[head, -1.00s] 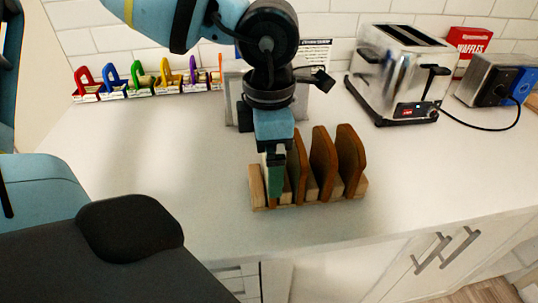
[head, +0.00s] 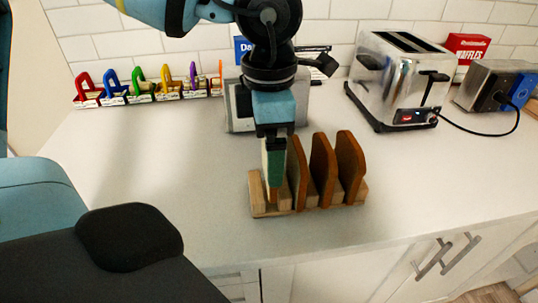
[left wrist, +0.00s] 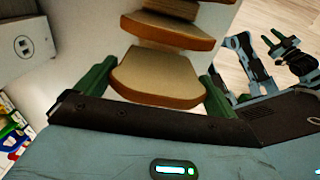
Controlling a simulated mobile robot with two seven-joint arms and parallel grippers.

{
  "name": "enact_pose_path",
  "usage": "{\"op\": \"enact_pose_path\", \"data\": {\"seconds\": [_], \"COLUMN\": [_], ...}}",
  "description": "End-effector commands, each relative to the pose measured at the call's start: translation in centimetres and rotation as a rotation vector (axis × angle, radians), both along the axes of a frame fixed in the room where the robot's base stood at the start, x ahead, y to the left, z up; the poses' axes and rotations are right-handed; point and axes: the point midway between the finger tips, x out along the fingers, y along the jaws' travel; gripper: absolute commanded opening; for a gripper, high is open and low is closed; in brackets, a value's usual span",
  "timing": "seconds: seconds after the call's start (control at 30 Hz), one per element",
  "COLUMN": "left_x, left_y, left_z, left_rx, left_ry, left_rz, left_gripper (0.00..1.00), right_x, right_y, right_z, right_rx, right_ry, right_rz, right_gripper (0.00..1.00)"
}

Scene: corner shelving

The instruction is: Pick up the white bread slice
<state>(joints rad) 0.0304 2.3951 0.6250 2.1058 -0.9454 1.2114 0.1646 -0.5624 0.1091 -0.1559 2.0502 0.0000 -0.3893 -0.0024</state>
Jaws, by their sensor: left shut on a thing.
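My left gripper (head: 274,168) points down at the left end of a wooden rack (head: 262,208) on the counter. It is shut on a bread slice (left wrist: 158,78), whose pale face and brown crust show between the green fingers in the left wrist view. In the head view the fingers hide most of this slice. Only a bit of brown shows below them, and I cannot tell whether it is clear of the rack. More brown-crusted slices (head: 322,168) stand upright to the right. What seems to be my right arm (left wrist: 285,50) shows small in the left wrist view.
A chrome toaster (head: 398,80) stands at the back right, with a red waffle box (head: 468,50) and another metal appliance (head: 490,82) beside it. Colourful small holders (head: 140,88) line the wall at the back left. The counter (head: 160,175) left of the rack is clear.

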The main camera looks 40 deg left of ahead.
Motion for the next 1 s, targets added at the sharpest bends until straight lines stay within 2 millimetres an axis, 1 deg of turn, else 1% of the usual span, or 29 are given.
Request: {"op": "enact_pose_path", "data": {"seconds": [0.03, 0.17, 0.37, 0.5, 0.7, 0.8, 0.9, 1.0], "left_x": [0.1, 0.1, 0.1, 0.0, 0.0, 0.0, 0.0, 0.0], "left_y": [0.0, 0.0, 0.0, 0.0, -0.1, 0.0, -0.1, 0.0], "left_z": [1.2, 4.2, 10.0, 14.2, 19.4, 21.3, 22.8, 23.8], "left_rx": [0.000, 0.000, 0.000, -0.001, 0.000, 0.000, -0.002, -0.001], "left_ry": [-0.008, -0.008, -0.008, -0.007, -0.005, -0.004, -0.002, -0.002], "left_rz": [0.000, 0.001, 0.002, 0.001, 0.001, 0.000, -0.001, -0.002], "left_gripper": [0.72, 0.72, 0.72, 0.72, 0.72, 0.72, 0.72, 0.72], "right_x": [0.0, 0.0, 0.1, 0.0, -0.1, -0.2, -0.2, -0.2], "right_y": [0.0, 0.0, 0.0, 0.0, 0.0, 0.0, 0.0, 0.0], "right_z": [0.0, 0.1, 0.3, 0.5, 0.8, 1.0, 1.2, 1.4], "right_rx": [0.000, 0.000, 0.000, 0.000, -0.001, -0.001, -0.001, -0.001], "right_ry": [0.000, -0.001, -0.002, -0.002, -0.001, -0.001, -0.001, -0.002], "right_rz": [0.000, 0.000, 0.000, 0.001, 0.000, 0.000, 0.000, 0.000], "right_gripper": [0.36, 0.36, 0.36, 0.36, 0.36, 0.36, 0.36, 0.36]}}
